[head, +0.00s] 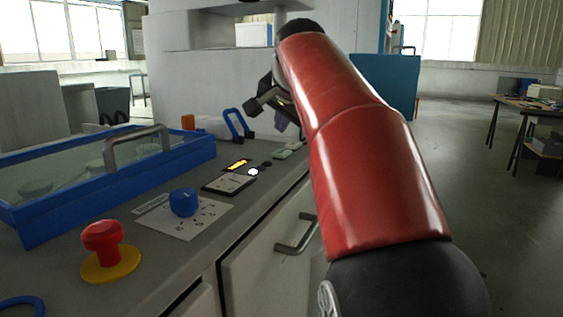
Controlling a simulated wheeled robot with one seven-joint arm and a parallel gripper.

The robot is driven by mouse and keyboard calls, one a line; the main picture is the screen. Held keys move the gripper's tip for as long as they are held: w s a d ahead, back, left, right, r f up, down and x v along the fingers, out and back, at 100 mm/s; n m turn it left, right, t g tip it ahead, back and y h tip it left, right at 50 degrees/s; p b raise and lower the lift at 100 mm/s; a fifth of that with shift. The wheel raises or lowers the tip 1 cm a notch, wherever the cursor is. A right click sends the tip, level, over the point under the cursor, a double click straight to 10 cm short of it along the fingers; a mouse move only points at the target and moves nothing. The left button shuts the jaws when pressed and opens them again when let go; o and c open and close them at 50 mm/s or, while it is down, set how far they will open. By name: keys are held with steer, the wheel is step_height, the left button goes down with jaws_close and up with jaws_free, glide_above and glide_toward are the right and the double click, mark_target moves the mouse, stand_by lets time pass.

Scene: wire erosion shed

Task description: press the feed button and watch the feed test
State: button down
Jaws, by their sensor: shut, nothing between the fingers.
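On the grey counter, a small display with lit yellow marks (238,165) sits behind a dark-framed panel (229,184). Beside it are a round white button (253,171), which looks bright, and a dark round button (266,163). A small pale green piece (282,154) lies further back. I cannot read which of these is the feed button. My gripper (256,106) is above the far part of the counter, shut and empty, apart from the buttons. My red arm hides part of the counter's right side.
A red mushroom knob (102,240) on a yellow base stands at the front left. A blue knob (184,202) sits on a marked white plate. A blue-framed, clear-lidded tray (120,205) with a handle fills the left. A blue loop (238,123) stands behind. Open floor lies right.

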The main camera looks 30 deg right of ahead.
mark_target(280, 149)
steer(key=shift+f+b, duration=0.65)
steer(key=shift+f, duration=0.7)
steer(key=shift+f, duration=0.15)
stand_by(0.9)
steer(key=shift+f, duration=0.3)
steer(key=shift+f+b, duration=0.4)
steer(key=shift+b, duration=0.15)
stand_by(0.4)
steer(key=shift+r, duration=0.1)
steer(key=shift+r+p, duration=0.8)
steer(key=shift+p, duration=0.15)
step_height(280, 149, up, 5)
steer(key=p, duration=0.4)
